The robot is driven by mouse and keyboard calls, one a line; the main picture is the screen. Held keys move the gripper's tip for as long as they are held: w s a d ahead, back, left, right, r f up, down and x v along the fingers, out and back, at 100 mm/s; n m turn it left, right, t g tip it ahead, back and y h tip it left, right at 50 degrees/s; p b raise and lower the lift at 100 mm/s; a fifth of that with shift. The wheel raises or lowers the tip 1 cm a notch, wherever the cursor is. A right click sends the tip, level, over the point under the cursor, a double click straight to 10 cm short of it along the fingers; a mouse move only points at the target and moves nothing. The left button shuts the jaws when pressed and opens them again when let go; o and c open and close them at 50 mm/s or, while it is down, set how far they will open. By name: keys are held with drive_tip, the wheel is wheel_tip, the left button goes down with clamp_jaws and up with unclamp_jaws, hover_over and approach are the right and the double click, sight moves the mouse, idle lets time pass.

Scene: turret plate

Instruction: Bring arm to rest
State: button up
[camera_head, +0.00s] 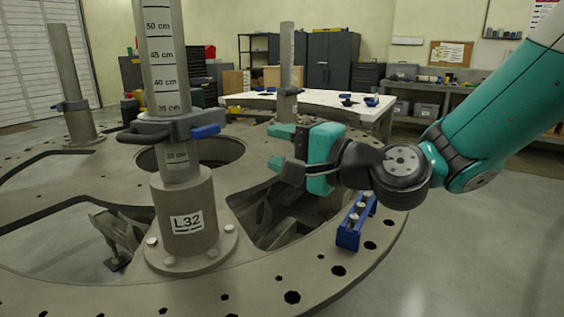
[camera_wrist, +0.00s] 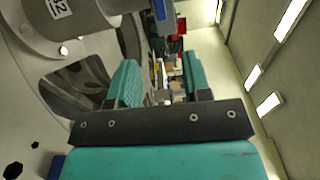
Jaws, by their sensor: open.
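My gripper (camera_head: 283,148) is held above the turret plate, to the right of the near post, with its fingers pointing left in the head view. It is open and empty. In the wrist view its two teal fingers (camera_wrist: 158,84) stand apart with nothing between them. The near post (camera_head: 188,205), labelled L32 and marked in centimetres, stands upright on the turret plate (camera_head: 250,288). A grey clamp with a blue lever (camera_head: 205,131) sits around this post. The gripper is apart from the post and clamp.
A blue holder (camera_head: 349,236) with several bolts sits on the plate's right rim, below my wrist. Two other posts (camera_head: 70,85) (camera_head: 287,70) with clamps stand farther back. A white table (camera_head: 330,100) and grey cabinets (camera_head: 333,60) are behind. Open floor (camera_head: 470,240) lies right.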

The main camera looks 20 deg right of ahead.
idle(0.3)
drive_tip(key=s+a+f+n+g+h+p, duration=0.1)
drive_tip(key=s+a+f+n+g, duration=0.15)
drive_tip(key=s+n+g, duration=0.3)
drive_tip(key=s+a+f+n+g, duration=0.2)
drive_tip(key=s+f+n+g, duration=0.15)
drive_tip(key=s+n, duration=0.2)
drive_tip(key=s+d+f+n+g+h, duration=0.3)
drive_tip(key=s+d+n+g+h, duration=0.2)
drive_tip(key=s, duration=0.4)
drive_tip(key=shift+s+d+n+h+p, duration=0.25)
drive_tip(key=shift+d+n+h+p, duration=0.05)
drive_tip(key=shift+d+n+h, duration=0.35)
